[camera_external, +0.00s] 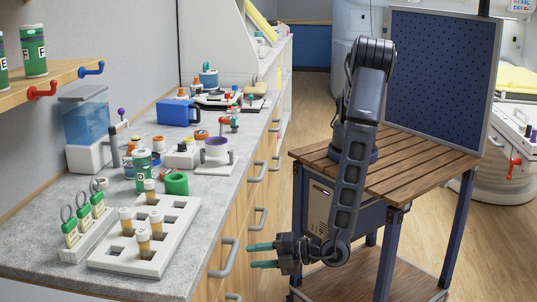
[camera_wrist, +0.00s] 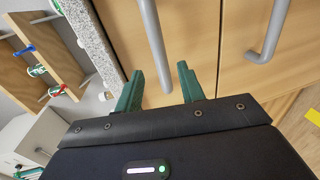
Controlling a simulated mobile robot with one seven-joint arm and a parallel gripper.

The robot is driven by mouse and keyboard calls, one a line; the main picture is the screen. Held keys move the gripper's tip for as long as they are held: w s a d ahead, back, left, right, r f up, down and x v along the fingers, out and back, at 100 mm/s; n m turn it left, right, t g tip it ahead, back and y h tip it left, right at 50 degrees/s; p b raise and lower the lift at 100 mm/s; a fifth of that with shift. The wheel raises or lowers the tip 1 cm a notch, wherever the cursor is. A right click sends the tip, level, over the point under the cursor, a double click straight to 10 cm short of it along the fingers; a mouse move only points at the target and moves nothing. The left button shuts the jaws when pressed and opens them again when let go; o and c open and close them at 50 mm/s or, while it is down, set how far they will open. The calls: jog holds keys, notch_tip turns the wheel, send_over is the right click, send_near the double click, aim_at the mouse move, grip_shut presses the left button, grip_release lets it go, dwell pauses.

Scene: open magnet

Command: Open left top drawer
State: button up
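The wooden drawer fronts below the counter (camera_external: 240,228) look closed in the external view. A grey bar handle (camera_external: 225,258) is on the front nearest the counter's near end. My gripper (camera_external: 251,256) is open and empty to the right of this handle, its teal fingers pointing at the fronts. In the wrist view, one grey handle (camera_wrist: 152,38) shows between and beyond the two spread fingertips (camera_wrist: 155,72). The fingers do not appear to grip it. A second grey handle (camera_wrist: 271,32) is to the right. Which front is the left top drawer is unclear.
A wooden-topped cart (camera_external: 420,158) stands right, by my arm. Wooden floor (camera_external: 310,95) is free between counter and cart farther back.

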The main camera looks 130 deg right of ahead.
aim_at(232, 258)
jog(key=x, duration=0.8)
jog(key=shift+a, duration=0.1)
jog(key=shift+c, duration=0.2)
jog(key=shift+s, duration=0.1)
grip_shut()
